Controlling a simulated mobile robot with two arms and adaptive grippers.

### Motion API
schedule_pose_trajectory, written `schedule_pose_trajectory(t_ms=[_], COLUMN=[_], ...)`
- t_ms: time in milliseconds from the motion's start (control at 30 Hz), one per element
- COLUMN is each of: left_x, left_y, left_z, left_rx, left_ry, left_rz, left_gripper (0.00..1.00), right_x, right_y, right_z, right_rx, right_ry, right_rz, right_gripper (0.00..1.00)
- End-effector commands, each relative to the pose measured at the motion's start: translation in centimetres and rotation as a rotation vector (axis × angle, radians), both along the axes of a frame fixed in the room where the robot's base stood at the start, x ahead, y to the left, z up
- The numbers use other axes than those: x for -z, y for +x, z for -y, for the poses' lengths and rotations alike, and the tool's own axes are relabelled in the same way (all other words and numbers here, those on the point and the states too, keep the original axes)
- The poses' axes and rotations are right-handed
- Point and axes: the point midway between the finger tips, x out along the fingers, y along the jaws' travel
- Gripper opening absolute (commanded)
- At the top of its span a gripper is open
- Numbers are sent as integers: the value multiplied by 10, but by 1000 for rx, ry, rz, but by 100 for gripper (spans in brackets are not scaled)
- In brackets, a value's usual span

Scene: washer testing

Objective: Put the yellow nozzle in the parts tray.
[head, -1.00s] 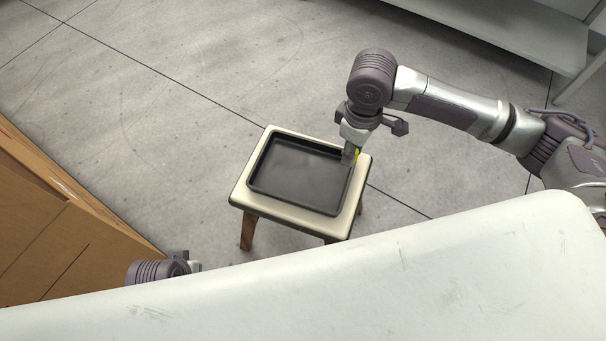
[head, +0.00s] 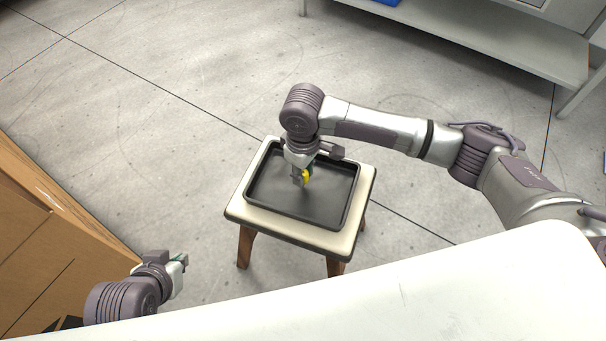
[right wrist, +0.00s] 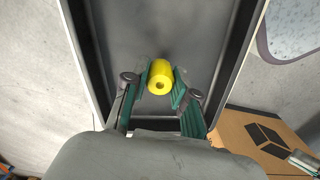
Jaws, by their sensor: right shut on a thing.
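The yellow nozzle (head: 307,175) is held between the fingertips of my right gripper (head: 301,180), which is over the inside of the black parts tray (head: 328,197). In the right wrist view the nozzle (right wrist: 160,77) sits between the two green-padded fingers, with its open end toward the camera and the tray floor behind it. I cannot tell whether the nozzle touches the tray floor. The tray looks otherwise empty. My left gripper (head: 181,263) is at the lower left, away from the tray; its finger opening is not clear.
The tray rests on a small cream-topped stool (head: 234,208) with wooden legs. A white surface (head: 420,300) fills the front. A grey shelf (head: 480,40) is at the back right. Open concrete floor surrounds the stool.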

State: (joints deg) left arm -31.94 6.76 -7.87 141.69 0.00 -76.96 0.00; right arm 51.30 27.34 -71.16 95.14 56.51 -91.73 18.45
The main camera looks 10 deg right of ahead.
Motion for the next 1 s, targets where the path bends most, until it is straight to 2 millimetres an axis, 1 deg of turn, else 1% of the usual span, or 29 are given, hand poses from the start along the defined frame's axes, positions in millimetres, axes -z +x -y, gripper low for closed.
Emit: schedule_pose_trajectory(t_ms=[67,167,367,567,600,733,767,1000], left_x=[-2,-4,-4,-2,-2,-1,-1,-2], left_y=[7,10,9,4,3,3,3,4], left_z=[2,3,3,2,1,1,1,1], left_rx=[3,4,4,2,1,1,1,1], left_ry=[-8,-11,-11,-4,-4,-4,-4,-4], left_rz=[35,51,49,22,16,18,18,19], left_gripper=[0,0,0,0,0,0,0,0], right_x=[4,5,5,7,7,7,7,7], right_y=[0,0,0,0,0,0,0,0], right_z=[0,0,0,0,0,0,0,0], right_rx=[-1,-1,-1,0,0,0,0,0], right_ry=[1,1,1,1,0,1,1,1], right_rz=[1,1,1,1,0,1,1,1], right_gripper=[0,0,0,0,29,50,52,52])
